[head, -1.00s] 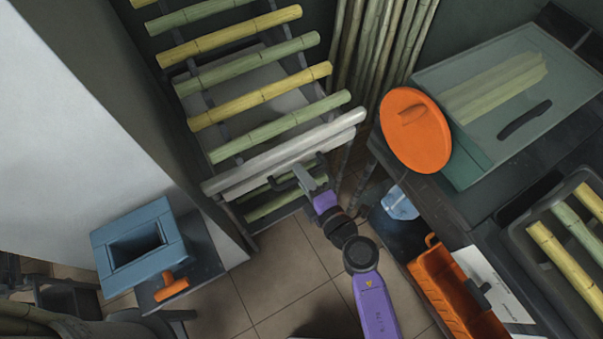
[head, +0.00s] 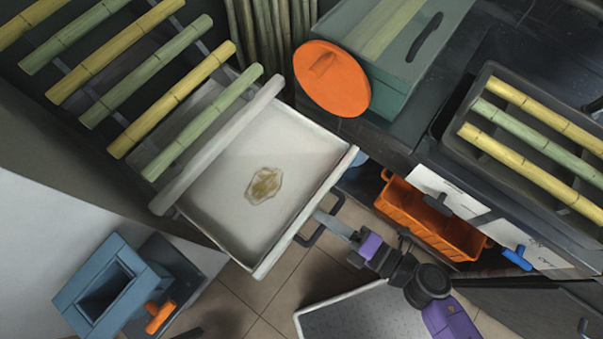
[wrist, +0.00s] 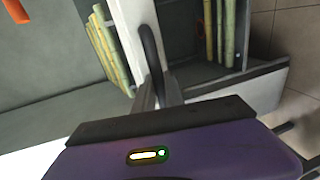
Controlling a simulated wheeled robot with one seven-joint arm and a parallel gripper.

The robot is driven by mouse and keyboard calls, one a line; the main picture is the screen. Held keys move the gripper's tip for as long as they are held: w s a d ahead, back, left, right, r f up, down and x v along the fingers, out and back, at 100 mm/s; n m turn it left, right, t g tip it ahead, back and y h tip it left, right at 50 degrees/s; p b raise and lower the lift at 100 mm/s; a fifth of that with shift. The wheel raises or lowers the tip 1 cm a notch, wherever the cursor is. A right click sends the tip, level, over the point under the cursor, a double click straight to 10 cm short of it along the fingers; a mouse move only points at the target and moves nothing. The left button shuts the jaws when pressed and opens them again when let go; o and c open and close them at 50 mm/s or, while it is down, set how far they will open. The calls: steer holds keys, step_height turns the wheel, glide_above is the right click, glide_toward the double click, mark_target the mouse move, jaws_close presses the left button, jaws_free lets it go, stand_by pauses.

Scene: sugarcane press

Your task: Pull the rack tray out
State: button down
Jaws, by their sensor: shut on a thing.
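The rack tray (head: 290,150) is a white, shallow tray, drawn well out of the cane rack in the head view. A brownish translucent patch (head: 264,185) lies on its floor. Its dark handle (head: 320,222) is on the front face. My gripper (head: 328,222) is at the handle, and its jaws are shut on it. In the wrist view the dark handle (wrist: 150,50) rises between the gripper fingers (wrist: 158,92). The far end of the tray is hidden under the rack's slats.
The rack (head: 130,90) holds several green and yellow canes. An orange round lid (head: 332,78) and an orange crate (head: 430,215) are to the right of the tray. A blue box-shaped hopper (head: 100,285) stands at lower left. Tiled floor (head: 250,300) shows below the tray.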

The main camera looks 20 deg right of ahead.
steer(key=shift+f+v, duration=0.2)
steer(key=shift+v, duration=0.75)
steer(key=shift+f+v, duration=0.2)
steer(key=shift+v, duration=0.8)
steer(key=shift+d, duration=0.1)
steer(key=c, duration=1.4)
jaws_free()
steer(key=b+v, duration=0.1)
steer(key=v, duration=0.6)
steer(key=shift+s+d, duration=0.15)
steer(key=shift+s, duration=0.2)
